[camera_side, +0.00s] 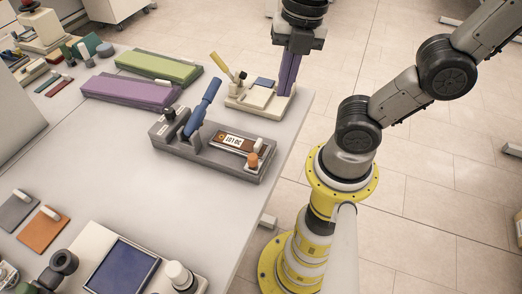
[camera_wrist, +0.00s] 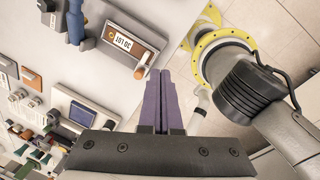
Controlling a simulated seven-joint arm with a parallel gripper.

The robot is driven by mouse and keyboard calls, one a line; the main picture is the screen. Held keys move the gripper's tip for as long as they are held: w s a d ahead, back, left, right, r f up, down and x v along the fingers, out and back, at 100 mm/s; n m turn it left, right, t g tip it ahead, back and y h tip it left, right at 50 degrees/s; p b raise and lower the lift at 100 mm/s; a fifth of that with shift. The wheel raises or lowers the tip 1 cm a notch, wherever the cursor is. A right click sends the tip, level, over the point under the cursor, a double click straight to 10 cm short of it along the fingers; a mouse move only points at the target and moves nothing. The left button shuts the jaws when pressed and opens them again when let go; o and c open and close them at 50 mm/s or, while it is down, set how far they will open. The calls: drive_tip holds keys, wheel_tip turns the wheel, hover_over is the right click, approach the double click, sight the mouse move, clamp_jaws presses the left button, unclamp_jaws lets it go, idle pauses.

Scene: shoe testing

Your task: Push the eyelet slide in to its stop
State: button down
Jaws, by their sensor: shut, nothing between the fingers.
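A dark grey fixture (camera_side: 205,160) stands near the table's right edge, with a raised blue lever (camera_side: 203,108). A brown strip with a white printed label (camera_side: 233,141) lies in its channel. A small knob, orange and white (camera_side: 254,154), stands at the strip's right end. This strip and knob look like the eyelet slide, but I cannot be sure. The fixture also shows at the top of the wrist view (camera_wrist: 118,24). My gripper (camera_side: 285,92) points down, its purple fingers together and empty. In the wrist view the fingertips (camera_wrist: 160,72) appear beside the knob (camera_wrist: 142,62), apart from it.
A cream device (camera_side: 240,97) with a yellow handle stands behind the fixture, partly hidden by my fingers in the side view. Green (camera_side: 158,66) and purple (camera_side: 130,92) long blocks lie to the left. A screen unit (camera_side: 120,268) stands in front. The table between is clear.

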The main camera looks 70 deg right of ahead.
drive_tip(key=w+a+f+n+g+h, duration=0.1)
drive_tip(key=a+n+g, duration=0.55)
drive_tip(key=n, duration=0.85)
drive_tip(key=shift+t, duration=0.55)
drive_tip(key=f, duration=0.3)
drive_tip(key=a+f, duration=0.1)
drive_tip(key=f, duration=0.3)
drive_tip(key=s+f, duration=0.1)
drive_tip(key=f, duration=0.2)
drive_tip(key=shift+a+f, duration=0.15)
drive_tip(key=shift+a, duration=0.2)
drive_tip(key=shift+w+a, duration=0.1)
drive_tip(key=shift+w, duration=0.6)
